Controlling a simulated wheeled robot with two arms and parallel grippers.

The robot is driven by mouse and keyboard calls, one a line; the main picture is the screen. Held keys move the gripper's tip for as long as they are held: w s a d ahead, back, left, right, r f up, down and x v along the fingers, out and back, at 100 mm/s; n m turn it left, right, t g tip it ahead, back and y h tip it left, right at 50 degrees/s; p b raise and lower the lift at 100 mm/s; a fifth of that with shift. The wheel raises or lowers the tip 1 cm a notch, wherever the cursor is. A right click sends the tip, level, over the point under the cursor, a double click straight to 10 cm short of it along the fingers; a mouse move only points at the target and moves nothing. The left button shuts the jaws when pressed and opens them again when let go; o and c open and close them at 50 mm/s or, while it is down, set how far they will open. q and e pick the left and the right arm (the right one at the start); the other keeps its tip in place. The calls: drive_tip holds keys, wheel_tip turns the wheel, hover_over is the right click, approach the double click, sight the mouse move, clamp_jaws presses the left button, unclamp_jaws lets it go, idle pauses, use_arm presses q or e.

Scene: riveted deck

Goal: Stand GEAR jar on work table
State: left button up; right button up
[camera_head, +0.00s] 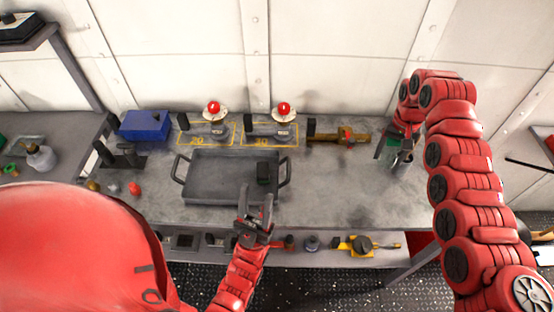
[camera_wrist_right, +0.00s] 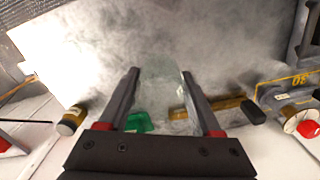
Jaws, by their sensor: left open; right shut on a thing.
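My right gripper (camera_wrist_right: 162,85) is shut on a clear, see-through jar (camera_wrist_right: 160,72), which shows between its two fingers in the right wrist view. No lettering on it can be read. In the head view the right gripper (camera_head: 401,155) is over the right end of the grey work table (camera_head: 345,205); I cannot tell whether the jar touches the tabletop. My left gripper (camera_head: 256,207) is open and empty at the table's front edge, just in front of the grey tray.
A green item (camera_wrist_right: 140,122) and a brown container (camera_wrist_right: 70,121) lie near the right gripper. The table's front right is clear.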

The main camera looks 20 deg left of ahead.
drive_tip(key=shift+s+f+m+p, duration=0.3)
drive_tip(key=shift+s+f, duration=0.1)
drive_tip(key=shift+s, duration=0.3)
drive_tip(key=s+d+f+m+p, duration=0.2)
drive_tip(key=s+d+f, duration=0.15)
drive_tip(key=s, duration=0.45)
drive_tip(key=s+d+f+m+p, duration=0.15)
drive_tip(key=s+f, duration=0.25)
drive_tip(key=s, duration=0.4)
drive_tip(key=shift+m, duration=0.45)
drive_tip(key=w, duration=0.2)
drive_tip(key=w+d, duration=0.1)
drive_tip(key=w+d+f, duration=0.1)
drive_tip(key=w, duration=0.1)
drive_tip(key=shift+w+d+b, duration=0.2)
drive_tip(key=shift+w+b, duration=0.1)
drive_tip(key=w+b, duration=0.1)
drive_tip(key=w, duration=0.1)
drive_tip(key=w+d+b, duration=0.1)
drive_tip(key=w, duration=0.2)
drive_tip(key=w+d+f+b, duration=0.1)
drive_tip(key=w, duration=0.1)
drive_tip(key=shift+w+b, duration=0.35)
drive_tip(key=shift+w+r+p, duration=0.3)
drive_tip(key=shift+w+p, duration=0.1)
drive_tip(key=shift+w, duration=0.05)
drive_tip(key=shift+w+d+f, duration=0.1)
drive_tip(key=shift+w, duration=0.5)
drive_tip(key=shift+w+f, duration=0.1)
